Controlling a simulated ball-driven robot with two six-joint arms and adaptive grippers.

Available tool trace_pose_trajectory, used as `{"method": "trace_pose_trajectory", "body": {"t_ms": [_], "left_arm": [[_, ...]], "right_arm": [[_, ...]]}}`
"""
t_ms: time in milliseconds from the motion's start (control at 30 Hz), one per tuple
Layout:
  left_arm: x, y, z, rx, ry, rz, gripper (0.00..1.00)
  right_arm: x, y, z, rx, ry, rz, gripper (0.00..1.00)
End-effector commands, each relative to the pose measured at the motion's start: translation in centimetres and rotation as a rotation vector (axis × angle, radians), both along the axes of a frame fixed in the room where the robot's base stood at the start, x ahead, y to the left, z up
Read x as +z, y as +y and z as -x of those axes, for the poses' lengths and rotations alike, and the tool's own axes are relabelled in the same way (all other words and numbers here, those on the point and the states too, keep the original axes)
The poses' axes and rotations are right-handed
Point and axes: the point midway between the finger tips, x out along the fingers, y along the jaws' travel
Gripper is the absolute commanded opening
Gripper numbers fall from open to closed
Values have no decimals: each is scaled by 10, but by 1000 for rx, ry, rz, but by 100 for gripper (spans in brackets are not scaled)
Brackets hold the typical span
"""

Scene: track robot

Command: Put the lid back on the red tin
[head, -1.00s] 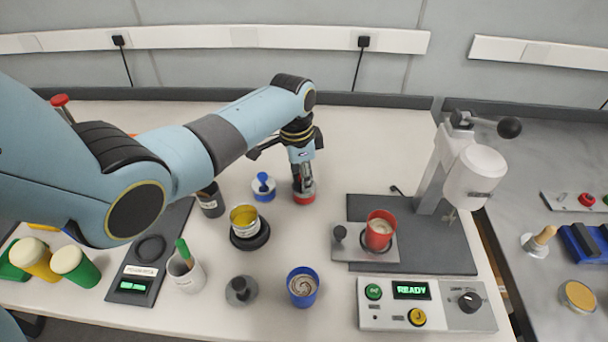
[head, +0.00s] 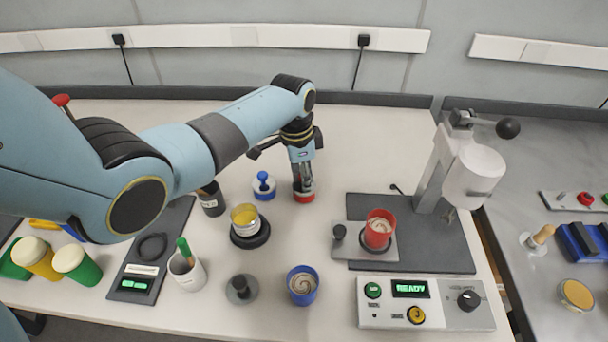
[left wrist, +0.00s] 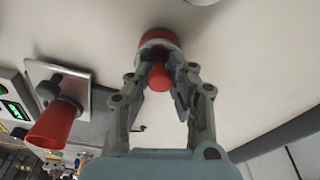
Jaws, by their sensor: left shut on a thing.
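The red tin (head: 379,230) stands open on the small plate of the mixer stand, with pale swirled contents showing; it also shows in the left wrist view (left wrist: 54,126). The red lid (head: 304,197) is on the table left of the mixer. In the left wrist view the lid (left wrist: 158,38) has a red knob. My left gripper (head: 303,184) is above the lid, pointing down, its fingers shut on the knob. In the left wrist view my left gripper (left wrist: 163,72) has the knob between its fingertips. My right gripper is not in view.
The mixer (head: 470,175) stands behind the red tin, and a control box (head: 470,310) showing READY is in front. A blue lid (head: 263,188), yellow tin (head: 245,217) and blue tin (head: 302,286) are nearby. The table between lid and mixer is clear.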

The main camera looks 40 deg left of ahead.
Motion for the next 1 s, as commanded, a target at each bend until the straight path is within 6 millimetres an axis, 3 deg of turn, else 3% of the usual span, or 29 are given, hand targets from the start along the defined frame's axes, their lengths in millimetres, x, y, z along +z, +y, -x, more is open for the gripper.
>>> {"method": "trace_pose_trajectory", "body": {"t_ms": [100, 133, 333, 533, 700, 1000], "left_arm": [[0, 0, 0, 0, 0, 0, 0], [0, 0, 0, 0, 0, 0, 20], [0, 0, 0, 0, -1, 1, 45], [0, 0, 0, 0, 0, 0, 47], [0, 0, 0, 0, 0, 0, 69], [1, 0, 0, 0, 0, 0, 69]], "right_arm": [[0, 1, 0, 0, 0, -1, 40], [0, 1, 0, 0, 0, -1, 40], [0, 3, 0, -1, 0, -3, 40], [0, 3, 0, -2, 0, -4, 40], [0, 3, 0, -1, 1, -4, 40], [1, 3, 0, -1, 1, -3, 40]]}}
